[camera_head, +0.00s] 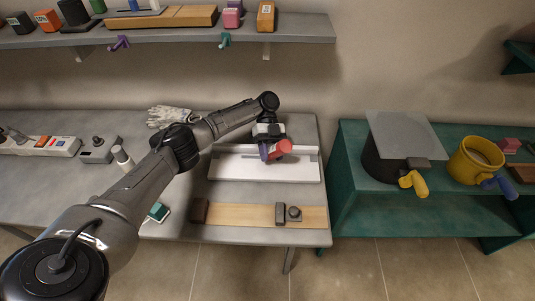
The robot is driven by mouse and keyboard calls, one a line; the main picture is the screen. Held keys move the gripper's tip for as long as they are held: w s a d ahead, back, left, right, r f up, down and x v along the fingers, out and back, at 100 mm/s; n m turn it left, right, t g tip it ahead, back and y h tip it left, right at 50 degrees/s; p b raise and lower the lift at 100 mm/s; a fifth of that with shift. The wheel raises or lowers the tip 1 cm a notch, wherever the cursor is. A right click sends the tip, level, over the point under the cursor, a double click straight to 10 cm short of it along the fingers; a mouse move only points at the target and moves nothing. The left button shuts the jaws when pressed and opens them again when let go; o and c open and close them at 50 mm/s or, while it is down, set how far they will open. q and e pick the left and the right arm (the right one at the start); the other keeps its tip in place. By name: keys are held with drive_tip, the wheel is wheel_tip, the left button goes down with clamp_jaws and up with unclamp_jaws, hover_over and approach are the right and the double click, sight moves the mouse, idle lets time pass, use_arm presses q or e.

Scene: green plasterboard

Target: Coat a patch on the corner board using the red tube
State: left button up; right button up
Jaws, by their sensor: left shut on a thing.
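My left arm reaches in from the left to the white corner board (240,172) on the grey table. My left gripper (270,143) is over the middle of that board and shut on the red tube (284,148). The tube looks tilted, with its red end to the right. A small purple part (264,151) shows beside it; I cannot tell what it belongs to. The gripper's fingertips are partly hidden, and I cannot tell whether the tube touches the board. My right gripper is not in view.
A wooden strip (245,214) with dark blocks lies in front of the board. Gloves (170,116) lie behind my arm. A green bench (352,180) at right holds a dark pot (378,165) and a yellow bucket (468,167). A shelf (300,31) runs above.

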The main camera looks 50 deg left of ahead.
use_arm(q)
drive_tip(key=shift+w+d+b, duration=0.35)
drive_tip(key=shift+w+d, duration=0.9)
drive_tip(key=shift+w+d+b, duration=0.3)
drive_tip(key=shift+w+d, duration=0.1)
drive_tip(key=shift+w, duration=0.1)
drive_tip(key=shift+w+d+f+b, duration=0.1)
drive_tip(key=shift+w+d+b, duration=0.3)
drive_tip(key=shift+w+b, duration=0.1)
drive_tip(key=shift+w+d+b, duration=0.4)
drive_tip(key=shift+w+d, duration=0.25)
drive_tip(key=shift+w, duration=0.05)
drive_tip(key=shift+w+d+b, duration=0.4)
drive_tip(key=shift+w+d, duration=0.05)
drive_tip(key=shift+w, duration=0.05)
drive_tip(key=shift+w+d+b, duration=0.4)
drive_tip(key=shift+w+b, duration=0.05)
drive_tip(key=shift+b, duration=0.2)
drive_tip(key=shift+s+a, duration=0.1)
